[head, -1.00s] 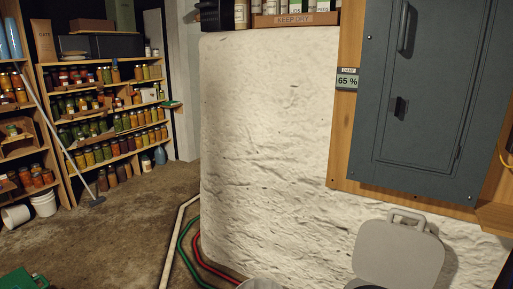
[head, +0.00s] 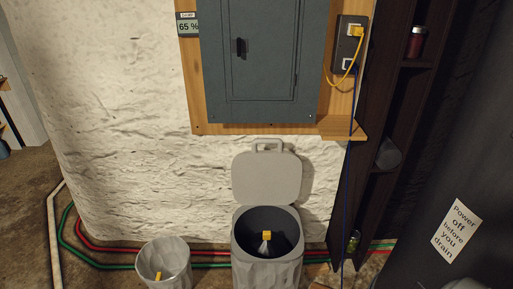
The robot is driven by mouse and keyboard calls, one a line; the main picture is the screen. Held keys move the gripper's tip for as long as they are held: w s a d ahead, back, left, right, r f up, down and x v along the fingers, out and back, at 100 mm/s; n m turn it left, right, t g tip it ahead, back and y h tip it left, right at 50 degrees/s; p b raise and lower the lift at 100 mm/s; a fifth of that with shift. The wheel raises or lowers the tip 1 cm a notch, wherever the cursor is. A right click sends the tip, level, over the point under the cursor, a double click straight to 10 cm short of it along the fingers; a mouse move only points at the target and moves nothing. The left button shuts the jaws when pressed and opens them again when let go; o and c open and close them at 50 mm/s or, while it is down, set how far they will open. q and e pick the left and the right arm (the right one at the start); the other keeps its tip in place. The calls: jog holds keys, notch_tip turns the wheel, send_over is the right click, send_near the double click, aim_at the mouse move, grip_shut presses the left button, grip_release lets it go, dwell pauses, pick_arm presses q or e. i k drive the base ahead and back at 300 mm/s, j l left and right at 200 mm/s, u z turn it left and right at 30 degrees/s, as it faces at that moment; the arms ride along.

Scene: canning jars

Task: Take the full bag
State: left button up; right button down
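A grey bin (head: 268,272) with its lid (head: 267,178) raised stands at the foot of the white wall. Inside its dark opening I see a small yellow piece (head: 266,235) with a pale, pointed bit below it, possibly the tied top of a bag. A smaller, open, pale grey bin (head: 165,262) stands to its left, with a yellow item (head: 158,276) inside. The outsides of both look creased, like bag material. I cannot tell which holds a full bag. Neither of my grippers is in view.
Red (head: 110,248) and green (head: 105,266) pipes run along the wall base behind the bins. A dark shelf (head: 385,110) and a dark surface with a "Power off before you drain" sign (head: 456,231) stand at the right. Bare floor (head: 30,225) shows at the left.

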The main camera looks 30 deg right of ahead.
aim_at(265, 245)
jog(key=z, duration=1.05)
